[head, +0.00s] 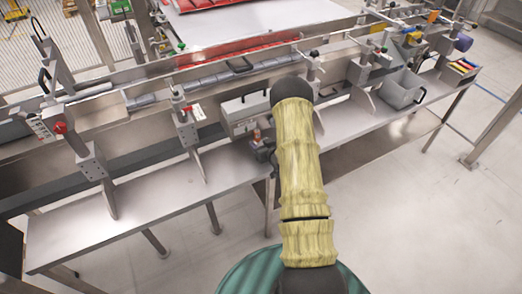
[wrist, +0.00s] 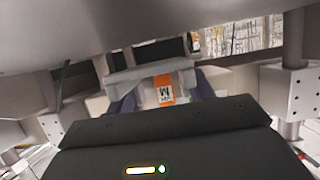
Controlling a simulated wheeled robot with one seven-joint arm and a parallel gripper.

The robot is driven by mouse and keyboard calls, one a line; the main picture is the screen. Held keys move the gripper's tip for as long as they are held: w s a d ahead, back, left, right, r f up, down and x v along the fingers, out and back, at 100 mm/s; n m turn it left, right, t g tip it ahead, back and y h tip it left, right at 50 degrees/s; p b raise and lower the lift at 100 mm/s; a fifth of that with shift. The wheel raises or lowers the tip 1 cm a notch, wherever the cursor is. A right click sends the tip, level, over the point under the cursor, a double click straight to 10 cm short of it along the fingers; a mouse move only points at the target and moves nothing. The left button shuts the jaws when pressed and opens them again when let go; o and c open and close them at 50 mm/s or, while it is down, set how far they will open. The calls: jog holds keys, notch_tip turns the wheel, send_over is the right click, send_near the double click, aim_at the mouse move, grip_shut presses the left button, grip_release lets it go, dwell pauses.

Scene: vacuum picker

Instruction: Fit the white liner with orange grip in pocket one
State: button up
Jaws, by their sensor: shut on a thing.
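The white liner (wrist: 149,98) with its orange grip (wrist: 164,90) is in the middle of the wrist view, beyond the dark housing of my wrist. The orange grip carries a dark letter mark. My gripper (wrist: 166,101) is shut on the liner, with dark purplish fingers on either side. In the head view, my gripper (head: 262,148) is a dark shape beside my arm, low at the front of the bench, with a small orange-brown patch above it. My arm hides part of this area. I cannot tell which pocket is pocket one.
A long metal bench (head: 150,212) with posts and clamps runs across the head view. A pale box with a handle (head: 243,111) is just behind my gripper. A grey open bin (head: 401,91) stands to the right. A light metal surface hangs close across the top of the wrist view.

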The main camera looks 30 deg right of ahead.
jog(key=shift+f, duration=1.8)
jog(key=shift+f, duration=0.15)
jog(key=o, duration=1)
